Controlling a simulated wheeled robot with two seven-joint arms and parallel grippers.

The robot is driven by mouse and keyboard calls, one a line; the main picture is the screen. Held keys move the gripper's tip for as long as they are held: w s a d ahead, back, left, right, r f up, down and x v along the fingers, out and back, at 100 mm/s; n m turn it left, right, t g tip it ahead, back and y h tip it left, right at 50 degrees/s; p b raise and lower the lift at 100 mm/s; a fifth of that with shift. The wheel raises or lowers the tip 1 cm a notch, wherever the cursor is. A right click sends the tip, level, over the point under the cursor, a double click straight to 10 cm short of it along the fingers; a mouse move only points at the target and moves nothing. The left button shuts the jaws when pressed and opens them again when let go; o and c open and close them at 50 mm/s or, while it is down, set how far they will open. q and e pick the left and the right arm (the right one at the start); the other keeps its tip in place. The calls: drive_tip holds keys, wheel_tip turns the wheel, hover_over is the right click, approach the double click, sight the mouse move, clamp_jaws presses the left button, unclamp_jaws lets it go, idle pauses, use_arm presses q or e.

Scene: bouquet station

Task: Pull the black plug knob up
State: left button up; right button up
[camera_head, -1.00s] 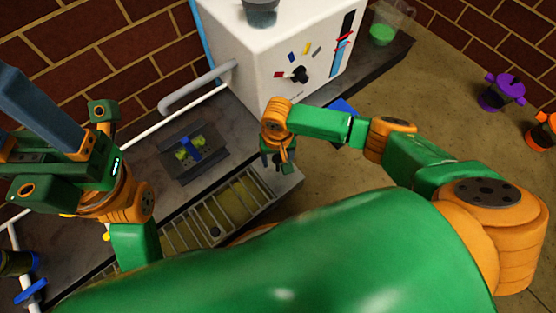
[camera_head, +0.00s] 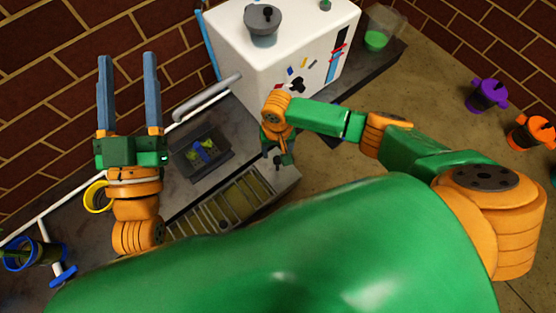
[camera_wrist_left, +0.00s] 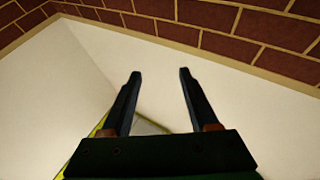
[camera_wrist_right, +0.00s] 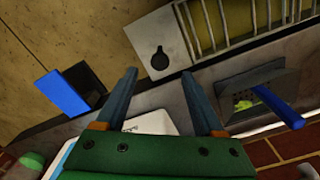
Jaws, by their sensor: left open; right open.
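The black plug knob (camera_wrist_right: 160,58) shows in the right wrist view on the grey counter end, beside the slatted basin. In the head view a small dark knob (camera_head: 278,162) shows there, partly behind my right gripper. My right gripper (camera_wrist_right: 158,74) is open and empty; in the picture its fingertips lie to either side of and just below the knob. Whether they touch it or how high they are above it, I cannot tell. My left gripper (camera_head: 128,60) is open and empty, raised at the left with its fingers pointing up; its fingers also show in the left wrist view (camera_wrist_left: 158,73).
The white machine (camera_head: 270,65) with a dial stands behind the counter. A slatted basin (camera_head: 225,203) and a dark tray with a blue handle (camera_head: 203,150) lie left of the knob. Purple (camera_head: 487,95) and orange (camera_head: 530,133) pots stand at the far right.

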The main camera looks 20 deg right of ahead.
use_arm(q)
wheel_tip(320, 180, down, 10)
drive_tip(key=w+a+g+y+p, duration=0.1)
drive_tip(key=g+y, duration=0.1)
drive_tip(key=g, duration=0.3)
drive_tip(key=shift+w+n+g, duration=0.3)
drive_tip(key=shift+n+g, duration=0.1)
